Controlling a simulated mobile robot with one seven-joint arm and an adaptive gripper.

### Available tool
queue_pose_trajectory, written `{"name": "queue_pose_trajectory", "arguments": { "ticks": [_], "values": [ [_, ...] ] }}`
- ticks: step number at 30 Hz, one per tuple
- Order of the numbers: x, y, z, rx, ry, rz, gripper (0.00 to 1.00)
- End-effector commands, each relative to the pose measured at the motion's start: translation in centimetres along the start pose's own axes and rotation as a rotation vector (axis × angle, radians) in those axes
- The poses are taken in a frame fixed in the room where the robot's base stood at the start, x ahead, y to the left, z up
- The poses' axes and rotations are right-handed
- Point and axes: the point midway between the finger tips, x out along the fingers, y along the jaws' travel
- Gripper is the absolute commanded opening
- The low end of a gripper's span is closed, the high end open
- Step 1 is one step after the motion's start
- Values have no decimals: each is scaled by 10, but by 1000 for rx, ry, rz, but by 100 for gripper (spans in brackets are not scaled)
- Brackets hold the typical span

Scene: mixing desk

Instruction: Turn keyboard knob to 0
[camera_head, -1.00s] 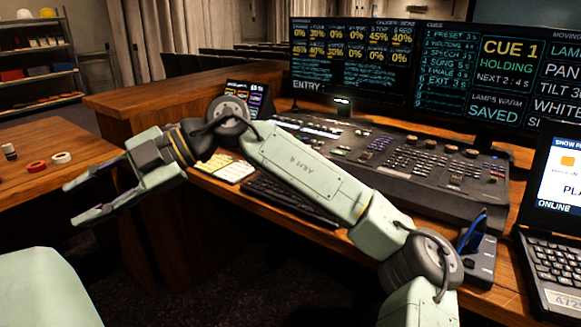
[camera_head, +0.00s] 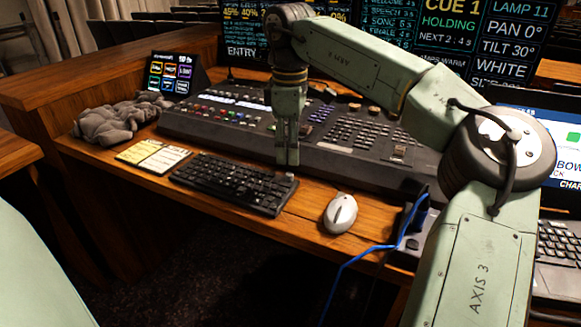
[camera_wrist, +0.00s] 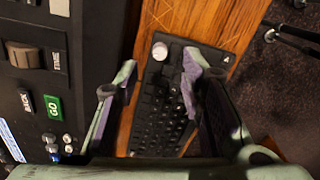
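The black keyboard (camera_head: 232,185) lies on the wooden desk in front of the mixing console. The wrist view shows the keyboard (camera_wrist: 160,118) between and beyond my fingers, with a round silver knob (camera_wrist: 160,50) at its end. My gripper (camera_head: 287,162) points down near the right end of the keyboard in the head view, where the knob is not clearly visible. In the wrist view my gripper (camera_wrist: 160,74) has its two fingers apart with nothing between the tips. The knob shows in the gap, just past the fingertips; I cannot tell the height between them or the knob's setting.
The console (camera_head: 345,140) stands close behind my gripper. A white mouse (camera_head: 341,213) is right of the keyboard, with a blue cable (camera_head: 350,262) further right. Yellow notes (camera_head: 152,156) and a crumpled grey cloth (camera_head: 118,120) lie left. Bare desk separates keyboard and mouse.

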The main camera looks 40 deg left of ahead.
Motion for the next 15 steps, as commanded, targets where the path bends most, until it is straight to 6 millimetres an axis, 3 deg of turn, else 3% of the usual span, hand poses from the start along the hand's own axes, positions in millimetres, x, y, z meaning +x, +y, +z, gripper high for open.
{"name": "queue_pose_trajectory", "arguments": {
  "ticks": [7, 15],
  "values": [
    [42, -1, -1, -3, 2, -3, 36],
    [60, -1, -1, -4, 3, -1, 36]
  ]
}}
